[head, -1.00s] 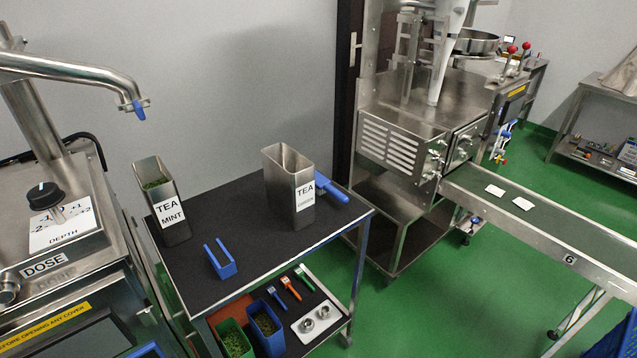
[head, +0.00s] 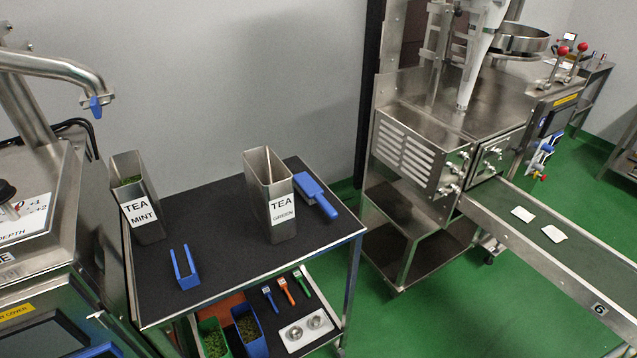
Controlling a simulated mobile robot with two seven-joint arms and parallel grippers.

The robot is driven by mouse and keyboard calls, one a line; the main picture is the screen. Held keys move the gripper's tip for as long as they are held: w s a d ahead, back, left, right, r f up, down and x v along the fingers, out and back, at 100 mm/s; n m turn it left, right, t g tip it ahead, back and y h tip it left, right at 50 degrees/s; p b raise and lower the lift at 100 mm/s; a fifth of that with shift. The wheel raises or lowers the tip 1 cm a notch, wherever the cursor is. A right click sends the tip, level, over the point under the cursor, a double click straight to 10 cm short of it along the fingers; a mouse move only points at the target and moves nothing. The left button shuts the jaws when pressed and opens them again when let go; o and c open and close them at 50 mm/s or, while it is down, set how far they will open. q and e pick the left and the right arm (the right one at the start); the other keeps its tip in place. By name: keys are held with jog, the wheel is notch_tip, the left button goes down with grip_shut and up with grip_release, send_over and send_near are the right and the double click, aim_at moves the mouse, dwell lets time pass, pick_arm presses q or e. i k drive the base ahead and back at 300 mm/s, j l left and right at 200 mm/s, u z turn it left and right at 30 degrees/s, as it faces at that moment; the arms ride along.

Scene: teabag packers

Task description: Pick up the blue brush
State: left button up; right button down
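The cart's upper top (head: 215,262) is above the shelf. Neither of my grippers shows in the head view.
On the cart top stand the TEA MINT container (head: 139,212), the TEA GREEN container (head: 283,217), a blue U-shaped piece (head: 184,279) and a blue scoop-like tool (head: 316,196). Bins of leaves (head: 250,328) and a tray (head: 290,337) share the shelf. A conveyor (head: 570,266) runs at right.

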aim_at(309, 191)
jog(key=i+l+u, duration=0.1)
jog(key=l, duration=0.3)
jog(key=i+l+u, duration=0.1)
jog(key=i+l, duration=0.15)
jog(key=l, duration=0.2)
jog(key=i+l+u, duration=0.1)
jog(key=l, duration=0.35)
jog(key=i+l+u, duration=0.1)
jog(key=l, duration=0.4)
jog(key=i+l+u, duration=0.1)
jog(key=i+l, duration=0.15)
jog(key=l, duration=0.2)
jog(key=i+l+u, duration=0.1)
jog(key=l, duration=0.4)
jog(key=i+l+u, duration=0.1)
jog(key=l, duration=0.4)
jog(key=j, duration=0.35)
jog(key=k+j, duration=0.1)
jog(key=j, duration=0.2)
